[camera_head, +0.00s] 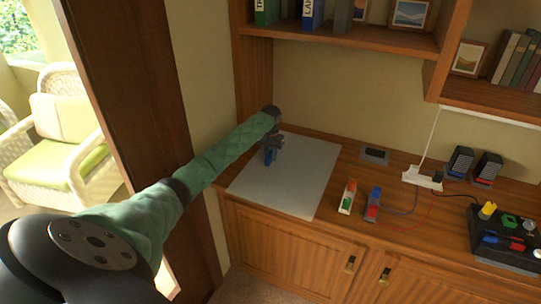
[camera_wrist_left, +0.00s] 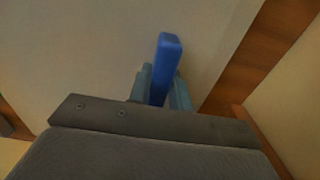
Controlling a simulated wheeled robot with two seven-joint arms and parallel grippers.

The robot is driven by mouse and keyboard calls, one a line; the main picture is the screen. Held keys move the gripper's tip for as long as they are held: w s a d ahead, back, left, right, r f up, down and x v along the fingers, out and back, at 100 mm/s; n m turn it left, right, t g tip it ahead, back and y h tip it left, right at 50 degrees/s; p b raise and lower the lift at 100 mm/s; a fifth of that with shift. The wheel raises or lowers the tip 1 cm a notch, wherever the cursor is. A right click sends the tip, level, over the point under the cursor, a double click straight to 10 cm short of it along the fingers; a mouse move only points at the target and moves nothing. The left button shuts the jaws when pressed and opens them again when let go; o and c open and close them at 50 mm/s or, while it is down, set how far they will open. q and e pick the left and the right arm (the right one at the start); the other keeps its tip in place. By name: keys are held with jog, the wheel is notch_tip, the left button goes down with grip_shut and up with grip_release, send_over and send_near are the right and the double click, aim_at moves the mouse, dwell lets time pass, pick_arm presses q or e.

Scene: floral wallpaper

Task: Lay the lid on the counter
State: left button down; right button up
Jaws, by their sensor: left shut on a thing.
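My left gripper (camera_head: 272,149) is over the grey-white mat on the wooden counter (camera_head: 333,215), near the back wall. It is shut on a small blue bar-shaped piece (camera_head: 268,161). I cannot tell for certain whether this piece is the lid. In the left wrist view the blue piece (camera_wrist_left: 169,62) stands out between the two grey-blue fingers (camera_wrist_left: 160,88), with the pale mat behind it. Whether its lower end touches the mat is unclear. My right gripper is not in view.
The mat (camera_head: 307,180) is otherwise bare. Right of it lie a white holder with red and green parts (camera_head: 347,197) and a blue-red device (camera_head: 373,204). A black control box (camera_head: 505,240), speakers (camera_head: 460,161) and cables occupy the right side. Shelves (camera_head: 340,33) overhang the counter.

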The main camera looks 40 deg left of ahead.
pick_arm(q)
jog(key=shift+f, duration=0.25)
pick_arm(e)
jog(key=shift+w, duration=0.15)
pick_arm(q)
jog(key=shift+f, duration=0.2)
jog(key=c, duration=1.2)
grip_release()
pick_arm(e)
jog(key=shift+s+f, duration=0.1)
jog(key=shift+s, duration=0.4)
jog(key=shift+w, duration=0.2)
pick_arm(q)
jog(key=shift+r, duration=0.4)
notch_tip(320, 180, up, 6)
jog(key=shift+f+b, duration=0.1)
jog(key=shift+b, duration=0.8)
jog(key=shift+r, duration=0.65)
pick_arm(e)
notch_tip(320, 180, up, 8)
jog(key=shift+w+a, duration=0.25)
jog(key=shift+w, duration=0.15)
